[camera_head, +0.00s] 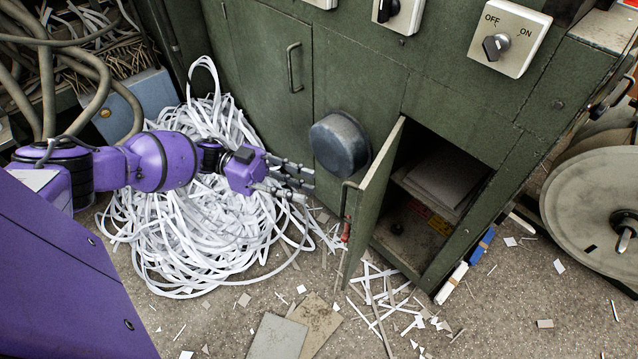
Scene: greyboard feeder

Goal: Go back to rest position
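My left arm reaches in from the left, and its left gripper (306,184) hangs in front of the green cabinet, over the right edge of a heap of white paper strips (190,235). Its grey fingers look spread apart with nothing between them. The fingertips point right, toward the open cabinet door (372,200), with a visible gap between. My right gripper is not in view.
The green cabinet (455,85) has its lower door open, showing shelves (440,185) inside. A round dark knob-like cover (340,143) sticks out of its front. An OFF/ON switch (509,38) is above. Boards (278,338) and paper scraps litter the floor. A large reel (590,205) stands right.

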